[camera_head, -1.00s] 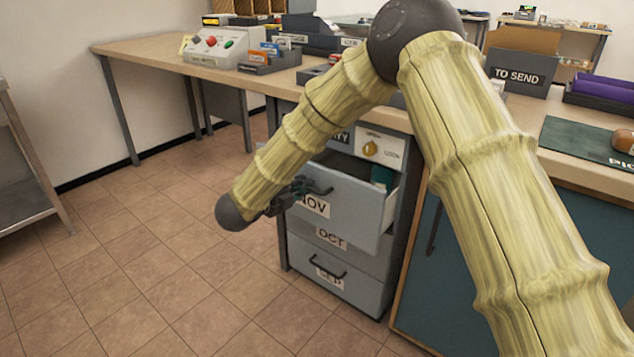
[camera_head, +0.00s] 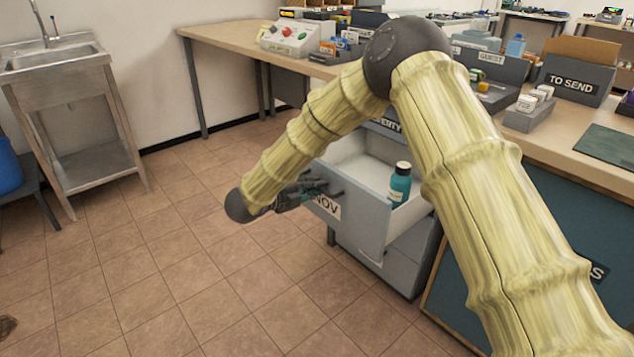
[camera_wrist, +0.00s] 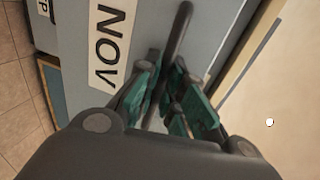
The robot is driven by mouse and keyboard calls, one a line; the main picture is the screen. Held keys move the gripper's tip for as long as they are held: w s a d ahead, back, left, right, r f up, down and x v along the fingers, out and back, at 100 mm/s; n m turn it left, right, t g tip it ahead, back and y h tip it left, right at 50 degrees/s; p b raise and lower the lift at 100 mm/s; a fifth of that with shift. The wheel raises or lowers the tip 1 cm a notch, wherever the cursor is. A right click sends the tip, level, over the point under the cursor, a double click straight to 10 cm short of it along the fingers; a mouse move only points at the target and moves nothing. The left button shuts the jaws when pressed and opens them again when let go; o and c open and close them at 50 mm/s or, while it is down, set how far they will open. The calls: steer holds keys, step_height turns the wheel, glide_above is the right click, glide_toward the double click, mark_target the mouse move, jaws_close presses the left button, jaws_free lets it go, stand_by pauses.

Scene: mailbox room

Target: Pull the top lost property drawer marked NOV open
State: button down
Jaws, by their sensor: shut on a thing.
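The top drawer marked NOV (camera_head: 352,212) stands well open from the grey cabinet in the head view. A teal bottle (camera_head: 400,186) stands upright inside it. My gripper (camera_head: 310,189) is at the drawer's front, shut on the dark bar handle (camera_head: 331,187). In the wrist view, the teal finger pads of my gripper (camera_wrist: 174,95) lie on both sides of the handle (camera_wrist: 178,40), beside the NOV label (camera_wrist: 108,45). My arm hides part of the cabinet's top.
A worktop (camera_head: 222,45) runs above the cabinet, with a TO SEND box (camera_head: 575,82) and trays on it. A metal sink stand (camera_head: 75,120) is at the left. The tiled floor (camera_head: 190,270) in front of the drawer is clear.

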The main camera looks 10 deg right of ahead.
steer(key=shift+s+a+f, duration=0.15)
steer(key=shift+s+a, duration=0.25)
steer(key=c, duration=1.5)
jaws_free()
steer(key=shift+a, duration=0.1)
steer(key=v, duration=1.2)
steer(key=shift+w, duration=0.1)
